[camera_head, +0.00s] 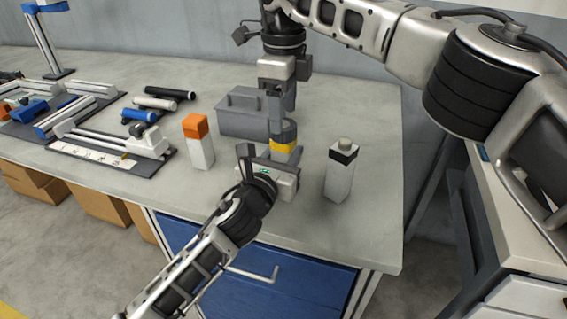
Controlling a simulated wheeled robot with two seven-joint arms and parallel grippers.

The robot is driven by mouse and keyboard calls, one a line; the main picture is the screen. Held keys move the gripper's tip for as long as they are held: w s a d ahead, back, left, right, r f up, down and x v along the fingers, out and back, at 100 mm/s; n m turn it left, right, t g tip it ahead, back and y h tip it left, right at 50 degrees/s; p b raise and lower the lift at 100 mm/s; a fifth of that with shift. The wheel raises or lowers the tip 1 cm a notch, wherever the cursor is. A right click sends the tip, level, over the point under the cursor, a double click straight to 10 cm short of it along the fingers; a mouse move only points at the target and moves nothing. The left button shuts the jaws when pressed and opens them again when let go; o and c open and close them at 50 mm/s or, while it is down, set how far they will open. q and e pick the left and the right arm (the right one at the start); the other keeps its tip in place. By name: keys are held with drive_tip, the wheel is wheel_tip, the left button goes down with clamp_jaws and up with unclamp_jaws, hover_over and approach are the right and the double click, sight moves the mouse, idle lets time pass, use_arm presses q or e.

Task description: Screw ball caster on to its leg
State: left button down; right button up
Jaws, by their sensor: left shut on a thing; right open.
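A pale upright leg with a yellow band (284,146) stands near the middle of the table. My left gripper (281,168) reaches in from the front and is shut on the leg below the band, hiding its lower part. My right gripper (283,124) points down from above, open, with its fingers at the leg's dark top part. I cannot tell whether they touch it, and no separate ball caster can be made out there. A white post with a black band and small grey knob (342,160) stands to the right. A white post with an orange top (198,142) stands to the left.
A grey toolbox (238,115) stands close behind the grippers. Dark trays with white and blue parts (112,150) and loose cylinders (155,103) lie at the left. The table's (375,225) right front corner is bare. Blue drawers are below.

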drive_tip(key=shift+f, duration=1.65)
drive_tip(key=c, duration=1)
drive_tip(key=m, duration=0.4)
drive_tip(key=shift+m, duration=0.4)
drive_tip(key=o, duration=1.2)
wheel_tip(320, 180, up, 12)
drive_tip(key=shift+r, duration=0.1)
